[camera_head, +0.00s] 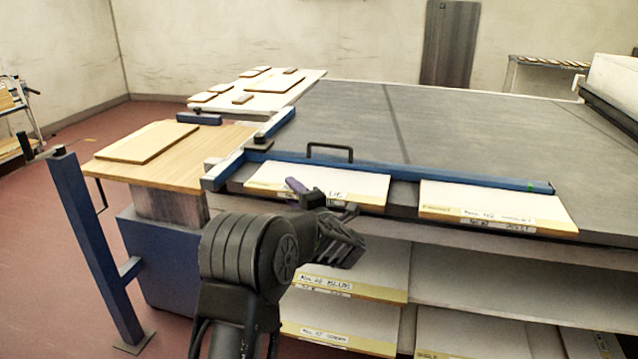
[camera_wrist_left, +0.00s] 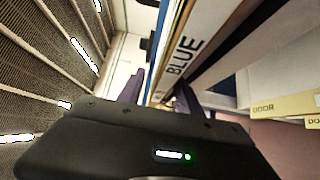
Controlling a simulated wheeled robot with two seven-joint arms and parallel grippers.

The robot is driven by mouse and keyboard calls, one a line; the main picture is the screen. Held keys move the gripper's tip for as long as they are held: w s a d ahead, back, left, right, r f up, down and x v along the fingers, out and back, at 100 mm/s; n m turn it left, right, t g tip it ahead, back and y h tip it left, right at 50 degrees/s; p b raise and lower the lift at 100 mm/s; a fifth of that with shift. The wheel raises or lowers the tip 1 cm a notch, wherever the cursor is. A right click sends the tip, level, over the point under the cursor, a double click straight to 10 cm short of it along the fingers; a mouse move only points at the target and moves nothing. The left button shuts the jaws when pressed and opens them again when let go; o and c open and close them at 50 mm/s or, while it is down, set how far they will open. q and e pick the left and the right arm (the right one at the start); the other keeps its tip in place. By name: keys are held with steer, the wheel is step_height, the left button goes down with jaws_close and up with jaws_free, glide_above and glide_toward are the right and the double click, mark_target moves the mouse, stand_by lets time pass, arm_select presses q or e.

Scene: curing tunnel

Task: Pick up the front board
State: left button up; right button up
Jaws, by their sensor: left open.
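Two pale boards with yellow edges and printed labels lie at the near edge of the grey table, a left one (camera_head: 330,183) and a right one (camera_head: 495,203). I cannot tell for certain which is called the front board. My left gripper (camera_head: 318,196) is open at the near edge of the left board, covering part of its label. In the left wrist view, a board edge marked BLUE (camera_wrist_left: 186,58) runs up from between the two open purple fingers (camera_wrist_left: 160,98). I cannot tell whether they touch it. My right gripper is not in view.
A blue rail (camera_head: 400,172) with a black handle (camera_head: 330,152) runs just behind the boards. Shelves below hold more labelled boards (camera_head: 340,318). A wooden side table (camera_head: 190,150) carries a flat board (camera_head: 147,142). A blue post (camera_head: 95,245) stands at left.

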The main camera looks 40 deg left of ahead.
arm_select(q)
steer(key=shift+c, duration=0.5)
jaws_close()
stand_by(1.3)
